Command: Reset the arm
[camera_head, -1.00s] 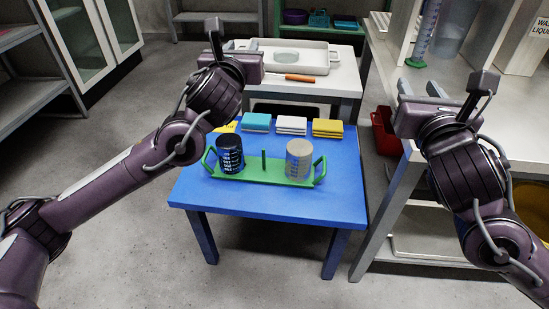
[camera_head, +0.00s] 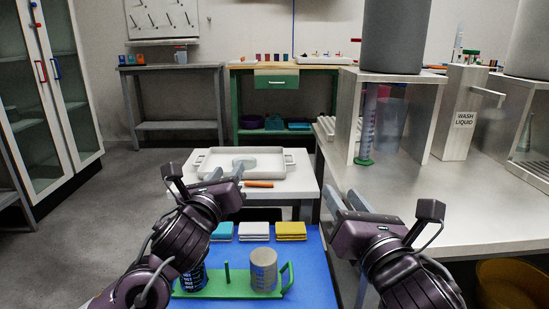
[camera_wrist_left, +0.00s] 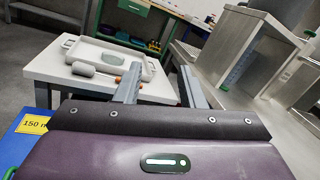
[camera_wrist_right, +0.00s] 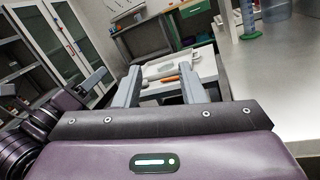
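My left gripper (camera_head: 226,176) is raised above the blue table, in front of the white table. In the left wrist view its two fingers (camera_wrist_left: 158,88) stand apart with nothing between them. My right gripper (camera_head: 345,203) is raised over the right side of the blue table, beside the metal counter. In the right wrist view its fingers (camera_wrist_right: 160,90) are also apart and empty. Both arms are clear of the objects below, though the left arm partly hides the dark can (camera_head: 193,279) in the head view.
The blue table (camera_head: 315,270) holds a green carrier (camera_head: 228,287) with the dark can and a grey can (camera_head: 263,268). Teal, white and yellow pads lie behind. A white tray (camera_head: 208,165) and orange-handled tool (camera_head: 259,184) lie on the white table. The metal counter (camera_head: 440,205) stands right.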

